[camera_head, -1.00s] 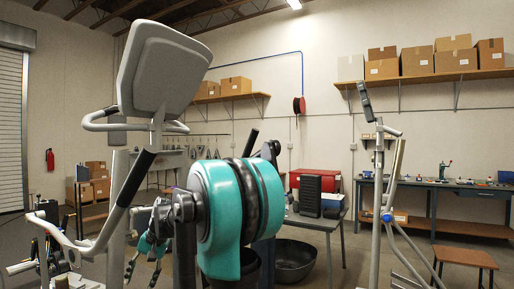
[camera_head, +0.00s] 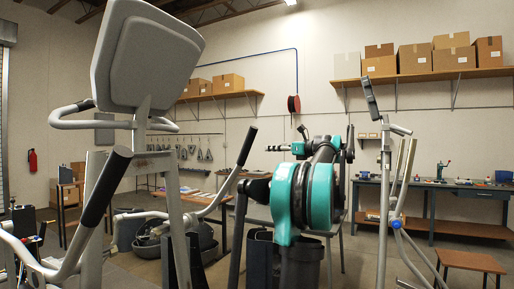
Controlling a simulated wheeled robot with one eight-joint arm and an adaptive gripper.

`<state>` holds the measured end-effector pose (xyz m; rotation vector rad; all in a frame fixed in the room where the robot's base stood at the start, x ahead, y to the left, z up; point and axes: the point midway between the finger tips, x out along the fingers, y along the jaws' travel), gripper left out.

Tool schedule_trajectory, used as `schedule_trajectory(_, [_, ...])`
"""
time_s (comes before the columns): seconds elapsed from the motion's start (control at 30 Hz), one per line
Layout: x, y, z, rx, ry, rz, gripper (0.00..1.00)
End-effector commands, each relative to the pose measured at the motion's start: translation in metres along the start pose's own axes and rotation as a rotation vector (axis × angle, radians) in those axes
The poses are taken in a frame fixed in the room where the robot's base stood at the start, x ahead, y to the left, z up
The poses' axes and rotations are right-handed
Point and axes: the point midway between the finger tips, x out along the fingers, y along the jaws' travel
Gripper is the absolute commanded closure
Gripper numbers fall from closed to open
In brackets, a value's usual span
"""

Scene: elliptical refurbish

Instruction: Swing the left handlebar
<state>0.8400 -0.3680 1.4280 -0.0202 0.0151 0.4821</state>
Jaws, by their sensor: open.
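The elliptical machine stands at the left, with a grey console panel (camera_head: 147,55) on top. Its left handlebar (camera_head: 106,190) rises from the lower left to a thick black grip, upright and tilted to the right. The right handlebar (camera_head: 247,147) ends in a black grip behind and to the right of the console post. My teal and black arm stands to the right of the machine. Its end, my gripper (camera_head: 279,148), is small and partly merged with the arm behind it. It is well right of the left handlebar and touches neither grip.
A second exercise machine (camera_head: 384,200) stands right of my arm. A workbench (camera_head: 445,187) and a brown stool (camera_head: 470,261) are at the right. Shelves with boxes (camera_head: 453,56) line the back wall. Dark bins (camera_head: 150,243) sit on the floor behind the elliptical.

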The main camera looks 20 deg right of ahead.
Motion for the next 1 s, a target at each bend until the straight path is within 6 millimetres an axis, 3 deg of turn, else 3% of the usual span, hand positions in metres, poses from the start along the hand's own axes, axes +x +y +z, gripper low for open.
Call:
schedule_trajectory(0.13, [-0.004, -0.007, 0.008, 0.029, -0.022, -0.015, 0.48])
schedule_trajectory(0.27, [0.012, -0.007, 0.008, 0.028, -0.021, -0.012, 0.48])
schedule_trajectory(0.8, [0.118, -0.007, 0.009, 0.026, -0.02, -0.011, 0.48])
schedule_trajectory(1.0, [0.149, -0.008, 0.01, 0.025, -0.019, -0.012, 0.48])
